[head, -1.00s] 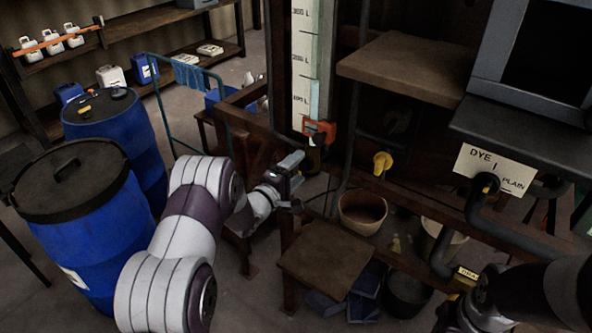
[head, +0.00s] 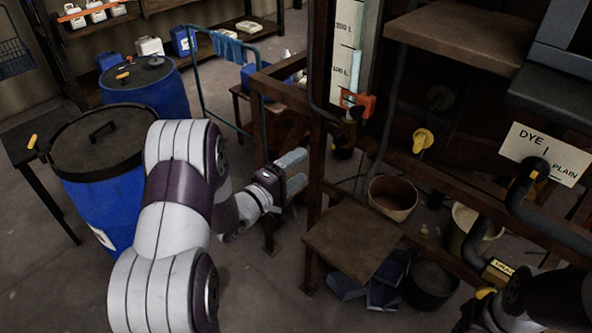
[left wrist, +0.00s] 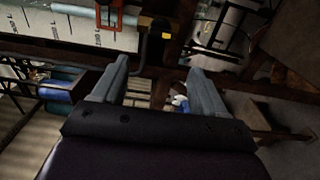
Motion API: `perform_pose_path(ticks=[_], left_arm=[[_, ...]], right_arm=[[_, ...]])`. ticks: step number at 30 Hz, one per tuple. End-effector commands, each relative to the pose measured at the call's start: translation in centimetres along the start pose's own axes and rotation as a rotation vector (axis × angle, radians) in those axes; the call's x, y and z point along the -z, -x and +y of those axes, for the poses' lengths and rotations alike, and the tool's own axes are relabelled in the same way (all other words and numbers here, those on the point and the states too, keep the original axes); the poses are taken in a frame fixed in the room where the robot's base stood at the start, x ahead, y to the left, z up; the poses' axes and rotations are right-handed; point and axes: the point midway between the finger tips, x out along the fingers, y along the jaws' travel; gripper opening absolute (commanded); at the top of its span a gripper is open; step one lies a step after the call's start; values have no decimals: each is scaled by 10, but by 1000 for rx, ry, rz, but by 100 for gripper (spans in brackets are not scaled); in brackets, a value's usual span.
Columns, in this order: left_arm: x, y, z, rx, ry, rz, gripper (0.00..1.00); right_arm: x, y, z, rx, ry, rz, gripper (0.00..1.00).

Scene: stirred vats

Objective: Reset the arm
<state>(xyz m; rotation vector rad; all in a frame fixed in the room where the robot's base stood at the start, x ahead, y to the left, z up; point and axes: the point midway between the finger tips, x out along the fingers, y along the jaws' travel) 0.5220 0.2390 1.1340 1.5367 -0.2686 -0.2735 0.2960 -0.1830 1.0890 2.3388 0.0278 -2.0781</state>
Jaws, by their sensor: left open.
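My left arm comes in from the lower left of the head view. Its gripper (head: 292,171) is open and empty, in the air left of the wooden frame's post (head: 316,160). In the left wrist view the two grey fingers (left wrist: 152,88) stand apart with nothing between them. Part of my right arm (head: 540,300) shows dark at the lower right of the head view; its gripper's fingers cannot be made out.
Blue drums (head: 100,185) stand at left. The level gauge (head: 346,50) has an orange clamp (head: 358,104) near its foot. A yellow valve handle (head: 423,138), a bucket (head: 392,197), a wooden stool (head: 350,235) and a DYE 1 PLAIN sign (head: 545,155) are at right.

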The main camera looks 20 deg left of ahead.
Motion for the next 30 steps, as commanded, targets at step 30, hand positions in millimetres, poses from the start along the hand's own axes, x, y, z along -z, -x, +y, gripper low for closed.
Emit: perform_pose_path(ticks=[30], left_arm=[[-128,195,-46,1283,-1041,-865,72]], right_arm=[[0,0,0,0,0,0,43]])
